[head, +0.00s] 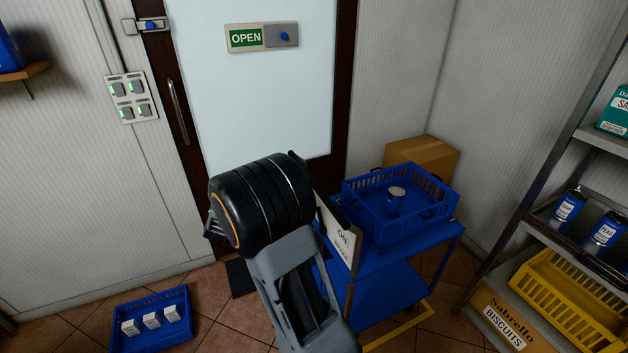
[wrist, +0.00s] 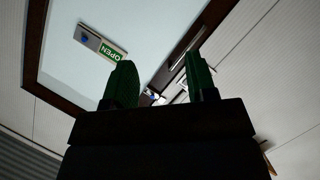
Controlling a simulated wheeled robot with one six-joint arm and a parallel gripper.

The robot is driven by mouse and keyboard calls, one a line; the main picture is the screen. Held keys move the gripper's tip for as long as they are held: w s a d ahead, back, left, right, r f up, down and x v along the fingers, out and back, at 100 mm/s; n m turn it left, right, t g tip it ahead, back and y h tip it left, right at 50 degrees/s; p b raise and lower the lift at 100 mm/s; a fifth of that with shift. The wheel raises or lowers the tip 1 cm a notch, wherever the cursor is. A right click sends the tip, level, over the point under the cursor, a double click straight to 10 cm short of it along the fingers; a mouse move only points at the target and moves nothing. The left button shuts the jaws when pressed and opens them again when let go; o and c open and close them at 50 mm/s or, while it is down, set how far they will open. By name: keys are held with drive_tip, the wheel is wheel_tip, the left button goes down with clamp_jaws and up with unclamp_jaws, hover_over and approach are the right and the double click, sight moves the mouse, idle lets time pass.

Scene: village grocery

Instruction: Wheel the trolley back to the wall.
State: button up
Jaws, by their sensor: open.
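The blue trolley (head: 375,272) stands in front of the door's right side and the wall corner. A blue crate (head: 375,230) with a can (head: 396,197) in it sits on its top shelf. A white sign with dark lettering (head: 338,235) is at its left end. My arm reaches up in front of the trolley's left end in the head view, and its bulky wrist hides part of it. In the wrist view my gripper (wrist: 162,88) is open, with two green fingers apart and nothing between them. The trolley does not show in the wrist view.
A cardboard box (head: 425,153) is behind the trolley by the wall. A yellow floor marking (head: 400,327) runs by the trolley's foot. A blue crate (head: 152,345) with small white boxes lies on the floor at left. Shelving (head: 520,232) stands at right. The door (head: 265,110) is behind.

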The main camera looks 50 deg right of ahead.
drive_tip(key=s+d+f+g+h+p, duration=0.2)
drive_tip(key=s+d+f+g+h, duration=0.3)
drive_tip(key=s+d+g+h, duration=0.55)
drive_tip(key=shift+g, duration=0.25)
drive_tip(key=d, duration=0.4)
drive_tip(key=d+r+p, duration=0.1)
drive_tip(key=d, duration=0.3)
drive_tip(key=w+d+r+p, duration=0.1)
drive_tip(key=d, duration=0.4)
drive_tip(key=shift+c, duration=0.2)
clamp_jaws()
